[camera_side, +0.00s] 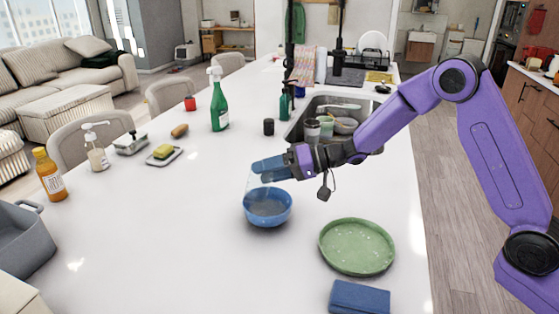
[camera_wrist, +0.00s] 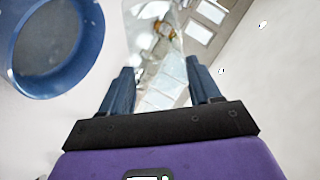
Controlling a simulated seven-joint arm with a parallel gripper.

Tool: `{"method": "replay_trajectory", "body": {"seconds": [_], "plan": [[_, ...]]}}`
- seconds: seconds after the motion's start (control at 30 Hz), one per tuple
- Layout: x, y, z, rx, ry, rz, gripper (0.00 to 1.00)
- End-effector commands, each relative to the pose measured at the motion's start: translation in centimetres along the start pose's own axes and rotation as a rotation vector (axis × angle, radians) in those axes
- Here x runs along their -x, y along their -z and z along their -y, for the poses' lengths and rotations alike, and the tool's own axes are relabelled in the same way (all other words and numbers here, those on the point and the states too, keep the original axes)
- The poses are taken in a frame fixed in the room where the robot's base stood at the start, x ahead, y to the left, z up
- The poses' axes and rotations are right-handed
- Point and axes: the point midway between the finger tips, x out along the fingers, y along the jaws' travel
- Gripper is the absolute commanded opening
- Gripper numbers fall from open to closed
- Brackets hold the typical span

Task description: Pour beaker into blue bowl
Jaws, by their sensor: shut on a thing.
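My gripper (camera_side: 262,170) is shut on a clear beaker (camera_side: 252,181), just above the blue bowl (camera_side: 267,208). In the side view the beaker is faint and partly hidden by my fingers; it seems to hang over the bowl's left rim. The bowl stands upright on the white counter. In the wrist view my gripper (camera_wrist: 163,88) has its two blue fingers on either side of the see-through beaker (camera_wrist: 155,45). The bowl (camera_wrist: 92,50) is at the upper left there. I cannot tell the beaker's exact tilt or whether any contents remain in it.
A green plate (camera_side: 357,247) and a blue sponge-like block (camera_side: 359,297) lie to the right front. The sink (camera_side: 330,122), a green spray bottle (camera_side: 218,105) and a soap dish (camera_side: 164,155) are behind. The counter left of the bowl is clear.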

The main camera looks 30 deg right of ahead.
Motion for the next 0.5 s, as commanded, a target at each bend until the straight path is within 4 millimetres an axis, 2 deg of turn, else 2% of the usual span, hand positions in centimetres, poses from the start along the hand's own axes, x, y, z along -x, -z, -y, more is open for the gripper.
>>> {"method": "replay_trajectory", "body": {"seconds": [0.03, 0.2, 0.5], "plan": [[0.0, -0.3, -1.0, -0.019, -0.002, -0.001, 0.31], [-0.6, -1.4, -2.5, -0.057, 0.016, 0.001, 0.31], [-1.0, -2.3, -3.8, -0.097, 0.035, 0.002, 0.31]]}}
